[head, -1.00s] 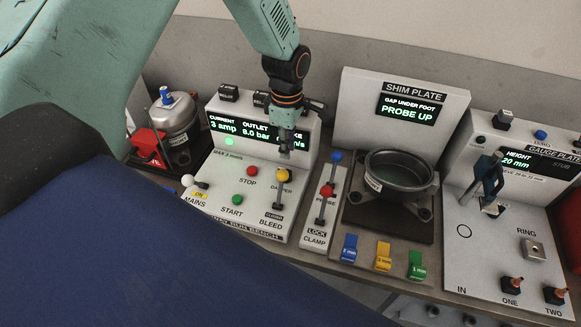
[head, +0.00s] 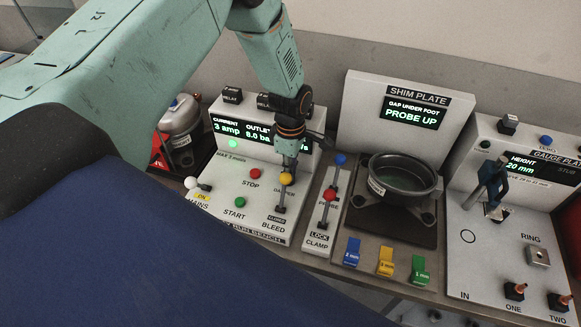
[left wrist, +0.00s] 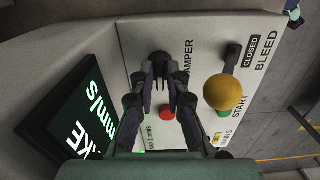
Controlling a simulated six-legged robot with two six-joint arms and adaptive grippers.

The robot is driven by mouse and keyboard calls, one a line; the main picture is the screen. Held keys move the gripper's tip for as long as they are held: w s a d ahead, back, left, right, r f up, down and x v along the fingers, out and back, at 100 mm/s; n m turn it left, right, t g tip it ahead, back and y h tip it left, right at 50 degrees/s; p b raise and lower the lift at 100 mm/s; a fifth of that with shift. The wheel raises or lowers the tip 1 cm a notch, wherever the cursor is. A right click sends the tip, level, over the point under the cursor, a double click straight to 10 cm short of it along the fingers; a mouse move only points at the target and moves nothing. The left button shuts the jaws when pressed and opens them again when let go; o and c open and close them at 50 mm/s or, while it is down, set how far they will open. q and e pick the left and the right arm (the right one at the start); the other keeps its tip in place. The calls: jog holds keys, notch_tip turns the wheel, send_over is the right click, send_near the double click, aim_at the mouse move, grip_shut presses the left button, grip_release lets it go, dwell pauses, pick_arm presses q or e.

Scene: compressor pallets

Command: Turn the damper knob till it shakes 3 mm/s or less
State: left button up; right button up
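My left gripper (head: 288,164) points down at the run bench panel (head: 222,172), over the damper area behind the yellow bleed lever knob (head: 286,179). In the left wrist view, the black damper knob (left wrist: 160,58) sits at the tips of my left gripper's two fingers (left wrist: 160,72). The fingers stand apart, with a clear gap between them; I cannot tell whether they touch the knob. The bench display (head: 232,128) reads current 3 amp and outlet 8.0 bar; my gripper hides the shake number. In the left wrist view the display (left wrist: 72,125) shows only "KE" and "mm/s". My right gripper is not in view.
The yellow bleed knob (left wrist: 222,92) stands close beside the fingers. Red stop (head: 255,174) and green start (head: 240,202) buttons lie to the left. The clamp panel's blue and red knobs (head: 330,195) and the shim plate's dark pan (head: 402,178) are to the right.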

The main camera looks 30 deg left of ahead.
pick_arm(q)
grip_shut()
jog(key=shift+m, duration=0.8)
jog(key=shift+o, duration=0.9)
grip_release()
notch_tip(320, 180, up, 12)
jog(key=shift+a, duration=0.1)
